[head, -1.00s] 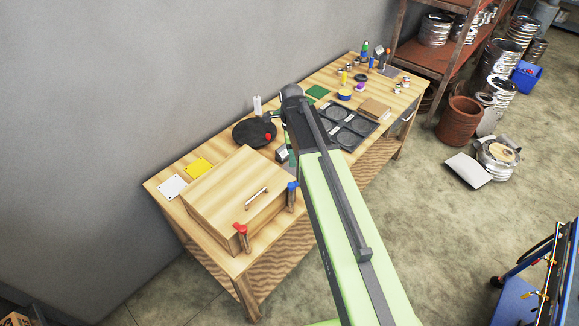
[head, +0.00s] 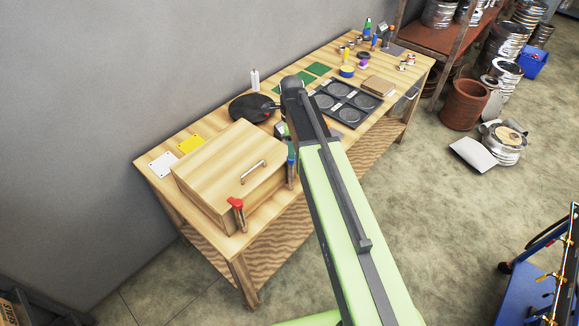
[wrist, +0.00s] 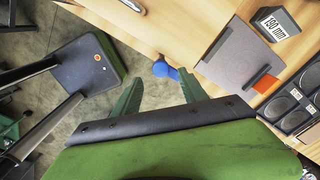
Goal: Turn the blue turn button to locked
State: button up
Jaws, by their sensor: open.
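The blue turn button (wrist: 163,70) sits at the edge of the wooden box in the wrist view, with its lever pointing toward the picture's lower right. In the head view the blue button (head: 290,152) tops a post at the box's right front corner, partly covered by my arm. My gripper (wrist: 161,75) is open and empty. Its two green fingers lie either side of the button in the wrist picture; I cannot tell the height gap. The wooden box (head: 225,165) has a metal handle and a red turn button (head: 235,202) at its front left corner.
A grey plate (wrist: 235,55) with an orange-red piece and a block marked 190 mm (wrist: 272,22) lie right of the button. A black tray with round discs (head: 345,104) is further along the bench. The floor (head: 400,220) in front is clear.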

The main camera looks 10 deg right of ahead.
notch_tip(320, 180, down, 6)
jog(key=b, duration=0.4)
jog(key=shift+r, duration=0.2)
jog(key=shift+r, duration=0.15)
